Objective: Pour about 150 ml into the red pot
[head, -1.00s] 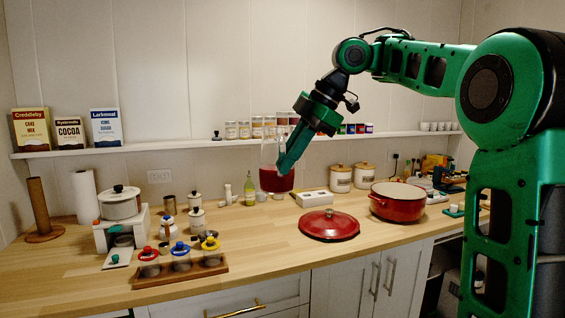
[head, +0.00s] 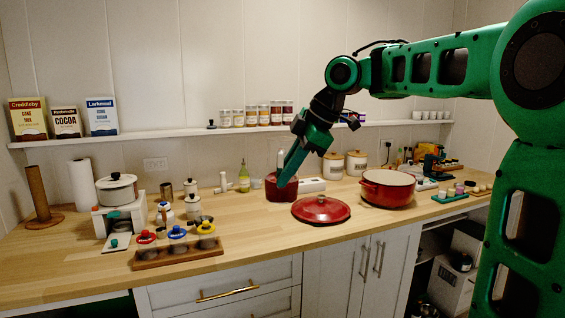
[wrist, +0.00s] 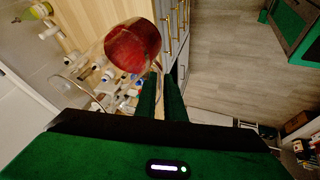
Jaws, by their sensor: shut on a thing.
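My gripper (head: 285,182) is shut on a clear jug with red liquid (head: 281,190) in its lower part. In the wrist view, my fingers (wrist: 160,98) point at the jug and the red liquid (wrist: 133,45) shows large; the exact grip on the jug is hard to see. The jug looks about upright at the back of the counter, left of the pot; I cannot tell if it touches the counter. The red pot (head: 372,193) stands open to its right, and its inside bottom is hidden. A red lid (head: 321,210) lies on the counter between them, nearer the front.
White and wood canisters (head: 356,163) stand behind the pot. A white box (head: 312,185) lies behind the lid. A shelf (head: 180,132) with boxes and jars runs along the wall. The counter front is mostly clear.

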